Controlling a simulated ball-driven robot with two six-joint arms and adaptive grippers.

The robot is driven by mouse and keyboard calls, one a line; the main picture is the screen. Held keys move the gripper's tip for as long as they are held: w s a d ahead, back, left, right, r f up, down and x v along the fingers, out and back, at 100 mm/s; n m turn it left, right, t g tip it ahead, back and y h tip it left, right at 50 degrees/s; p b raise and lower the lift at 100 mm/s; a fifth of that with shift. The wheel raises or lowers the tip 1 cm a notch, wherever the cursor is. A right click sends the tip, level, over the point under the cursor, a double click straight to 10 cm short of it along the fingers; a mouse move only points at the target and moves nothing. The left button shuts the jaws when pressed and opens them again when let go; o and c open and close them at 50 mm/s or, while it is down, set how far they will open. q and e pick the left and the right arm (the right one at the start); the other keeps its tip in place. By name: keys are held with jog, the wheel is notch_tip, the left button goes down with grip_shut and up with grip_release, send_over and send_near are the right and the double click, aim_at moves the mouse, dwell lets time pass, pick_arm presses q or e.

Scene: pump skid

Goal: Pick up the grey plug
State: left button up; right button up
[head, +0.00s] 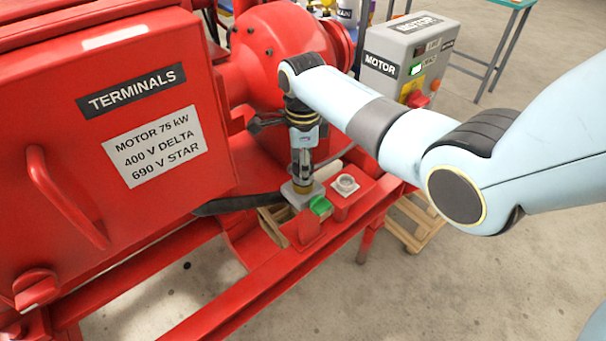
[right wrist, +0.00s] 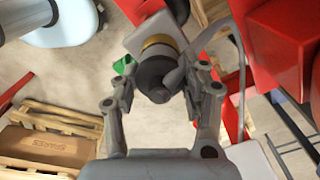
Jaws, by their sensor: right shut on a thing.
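The grey plug (right wrist: 155,74) is a dark grey round body with a brass-coloured ring, seen between the fingers of my right gripper (right wrist: 160,84) in the right wrist view. Its ring end meets a light grey square block (right wrist: 140,38). In the head view my right gripper (head: 303,168) points down from above, shut on the plug. The plug's brass ring (head: 302,187) shows just above the light grey block (head: 299,197) on the red skid. I cannot tell whether the plug is seated in the block. My left gripper is not in view.
The red terminal box (head: 120,110) stands left. A dark cable (head: 235,203) runs left. A grey motor control box (head: 405,58) stands behind my arm.

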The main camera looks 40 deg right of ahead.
notch_tip(320, 180, up, 4)
jog(key=shift+w+r, duration=0.1)
jog(key=s+d+r+p, duration=0.1)
jog(key=s+d+r, duration=0.2)
jog(key=s+r, duration=0.3)
jog(key=s, duration=0.5)
jog(key=shift+s+r+p, duration=0.25)
jog(key=shift+r+p, duration=0.15)
